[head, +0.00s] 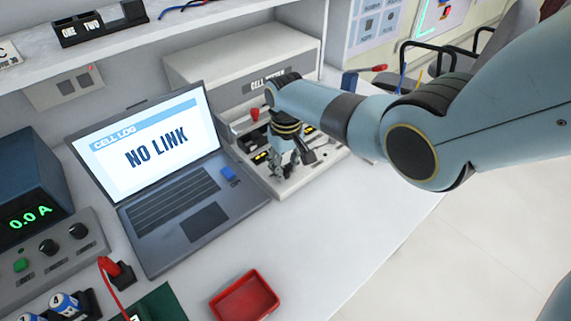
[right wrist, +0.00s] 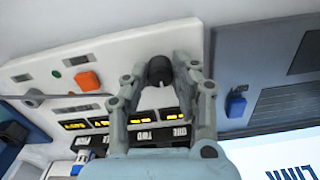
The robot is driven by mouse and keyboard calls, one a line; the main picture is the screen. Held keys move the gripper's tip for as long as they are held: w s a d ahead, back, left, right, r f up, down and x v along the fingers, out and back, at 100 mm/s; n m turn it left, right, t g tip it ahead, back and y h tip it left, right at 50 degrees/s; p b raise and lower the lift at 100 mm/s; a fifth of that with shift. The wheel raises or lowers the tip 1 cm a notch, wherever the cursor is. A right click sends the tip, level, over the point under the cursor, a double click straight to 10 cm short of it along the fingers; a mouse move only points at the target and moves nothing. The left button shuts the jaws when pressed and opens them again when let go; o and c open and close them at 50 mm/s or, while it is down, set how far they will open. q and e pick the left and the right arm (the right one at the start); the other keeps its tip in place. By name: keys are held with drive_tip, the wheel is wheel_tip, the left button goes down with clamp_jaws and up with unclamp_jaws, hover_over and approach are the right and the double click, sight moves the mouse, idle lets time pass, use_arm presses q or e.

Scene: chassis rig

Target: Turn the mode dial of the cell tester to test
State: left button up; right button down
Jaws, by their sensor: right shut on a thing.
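The cell tester (head: 240,52) is a pale box with a low front panel, standing behind and right of the laptop; my right arm hides part of its label. My right gripper (head: 281,172) points down onto this panel. In the right wrist view, my right gripper (right wrist: 160,78) is shut on a black round dial (right wrist: 160,69), one finger on each side. Where the dial points, and any mode lettering around it, I cannot read. My left gripper is not in view.
An open laptop (head: 185,215) showing NO LINK stands close left of the tester, with a blue plug (head: 229,173) at its side. On the panel are an orange part (right wrist: 87,80) and several lit yellow displays. A red tray (head: 245,298) lies in front; bench between is clear.

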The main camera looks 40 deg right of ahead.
sight(286, 169)
idle(0.4)
drive_tip(key=c, duration=1.1)
unclamp_jaws()
drive_tip(key=shift+o, duration=0.2)
wheel_tip(286, 169, up, 12)
